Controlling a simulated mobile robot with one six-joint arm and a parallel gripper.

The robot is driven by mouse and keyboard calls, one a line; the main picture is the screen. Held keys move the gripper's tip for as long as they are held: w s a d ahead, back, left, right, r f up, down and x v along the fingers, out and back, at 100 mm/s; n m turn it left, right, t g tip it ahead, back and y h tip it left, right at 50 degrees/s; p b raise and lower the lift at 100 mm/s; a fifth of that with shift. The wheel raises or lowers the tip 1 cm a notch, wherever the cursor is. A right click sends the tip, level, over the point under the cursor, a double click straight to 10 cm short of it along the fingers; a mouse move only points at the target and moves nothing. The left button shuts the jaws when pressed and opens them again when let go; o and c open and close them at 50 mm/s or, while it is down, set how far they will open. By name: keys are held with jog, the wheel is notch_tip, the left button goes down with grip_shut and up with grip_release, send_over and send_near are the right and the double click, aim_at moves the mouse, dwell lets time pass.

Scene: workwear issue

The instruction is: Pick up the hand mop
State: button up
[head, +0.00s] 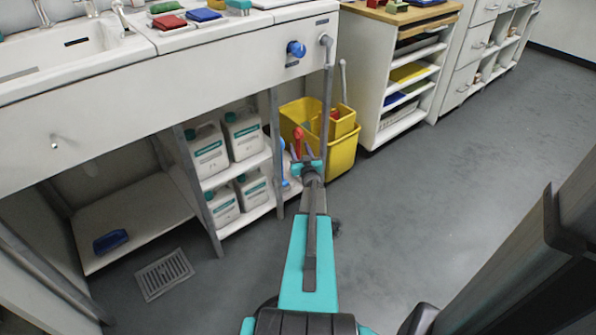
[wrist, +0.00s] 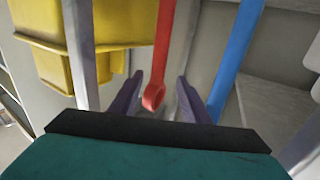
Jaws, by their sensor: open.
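A red handle (wrist: 163,45) with a looped end shows in the wrist view, between my gripper's two purple fingers in the picture. In the head view a red piece (head: 298,138) stands just above my gripper (head: 302,158). My gripper (wrist: 158,98) is open, and nothing is visibly clamped in it. A blue handle (wrist: 236,50) runs to the right of the fingers in the wrist view. The heads of both handles are hidden, so I cannot tell which one is the hand mop.
A yellow bucket (head: 343,155) stands right of my gripper. A grey sink leg (head: 327,110) rises close by and shows left of the fingers (wrist: 78,50). White jugs (head: 208,150) fill shelves to the left. The floor at right (head: 450,190) is clear.

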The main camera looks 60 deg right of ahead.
aim_at(299, 144)
dwell(0.3)
jog(key=shift+b+x, duration=0.9)
jog(key=shift+x, duration=0.95)
jog(key=shift+w+d, duration=0.4)
jog(key=shift+d, duration=0.3)
jog(key=shift+c, duration=0.5)
grip_shut()
